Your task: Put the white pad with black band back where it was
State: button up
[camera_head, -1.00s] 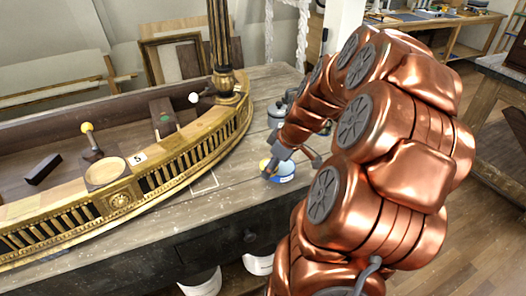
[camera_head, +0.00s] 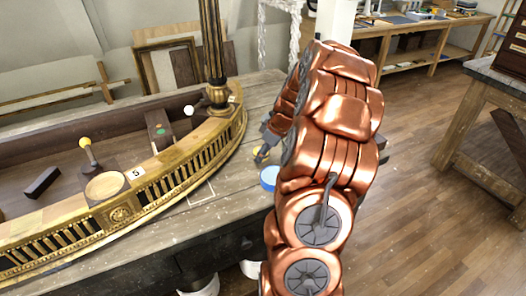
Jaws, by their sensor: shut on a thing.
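My gripper (camera_head: 263,152) is small in view at the end of my copper arm, over the grey wooden table (camera_head: 212,215) just right of the gilt console. A thin pale outline (camera_head: 201,194) marks the table left of the blue-topped thing.
The curved gilt console (camera_head: 165,185) fills the left, with a yellow-knobbed lever (camera_head: 88,150), a white-knobbed lever (camera_head: 188,111), a dark block (camera_head: 43,182) and a "5" label (camera_head: 136,174). A gilt column (camera_head: 213,50) rises behind. The table around the outline is clear.

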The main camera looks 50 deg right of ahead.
jog(key=shift+w+d+f+p, duration=0.1)
jog(key=shift+w+d+p, duration=0.5)
jog(key=shift+w+d, duration=0.7)
jog(key=f+p, duration=0.1)
jog(key=f, duration=0.2)
jog(key=shift+a+p, duration=0.2)
jog(key=shift+p, duration=0.2)
jog(key=shift+f, duration=0.3)
jog(key=shift+f+b, duration=0.2)
jog(key=shift+b, duration=0.1)
jog(key=o, duration=1.3)
jog(key=shift+r, duration=0.1)
